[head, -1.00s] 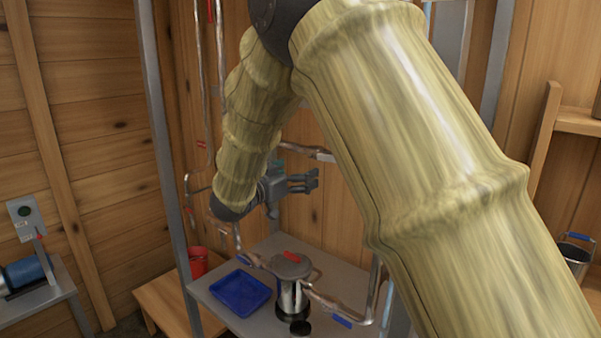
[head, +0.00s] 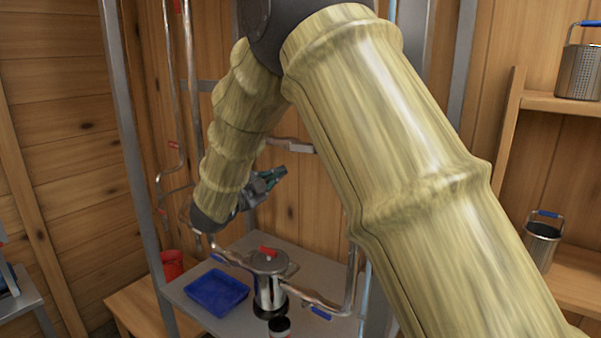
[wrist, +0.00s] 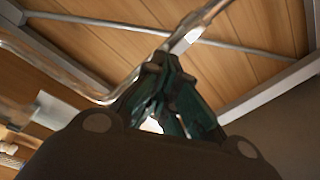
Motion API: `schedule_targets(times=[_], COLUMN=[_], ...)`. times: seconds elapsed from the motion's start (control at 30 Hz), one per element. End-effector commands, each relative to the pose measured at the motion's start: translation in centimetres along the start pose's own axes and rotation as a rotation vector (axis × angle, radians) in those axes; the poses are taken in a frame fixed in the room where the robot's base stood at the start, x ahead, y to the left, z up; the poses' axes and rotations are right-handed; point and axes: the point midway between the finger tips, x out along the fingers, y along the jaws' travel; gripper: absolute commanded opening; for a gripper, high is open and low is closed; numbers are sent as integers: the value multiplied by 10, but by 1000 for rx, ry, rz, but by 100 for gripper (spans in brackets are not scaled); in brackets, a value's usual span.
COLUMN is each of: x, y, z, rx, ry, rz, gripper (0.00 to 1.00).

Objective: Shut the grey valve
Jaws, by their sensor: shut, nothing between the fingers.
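A pale grey lever (head: 292,146) lies along the pipe on the back wall in the head view; it appears to be the grey valve. In the wrist view a light grey piece (wrist: 181,42) on the pipe shows just beyond my fingertips; I cannot tell for sure that it is the same lever. My gripper (head: 281,174) is just below the lever in the head view, pointing right and slightly up. It is shut and empty, and its dark green fingers (wrist: 160,66) are together in the wrist view. Contact with the valve cannot be made out. My arm hides part of the pipework.
Below, a grey bench (head: 190,312) holds a blue tray (head: 217,293) and a steel pot (head: 265,290). A red-handled valve (head: 268,252) and a blue-handled valve (head: 321,313) are by the pot. A frame post (head: 130,150) stands left; shelves (head: 560,105) are at right.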

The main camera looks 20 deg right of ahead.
Motion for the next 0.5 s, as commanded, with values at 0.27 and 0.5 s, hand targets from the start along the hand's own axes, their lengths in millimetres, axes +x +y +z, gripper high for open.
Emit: schedule_targets(times=[0.27,0.5], x=[3,6], y=[19,32], z=[8,13], rx=[443,829], ry=[7,3], rz=[-33,-67], gripper=[0,0])
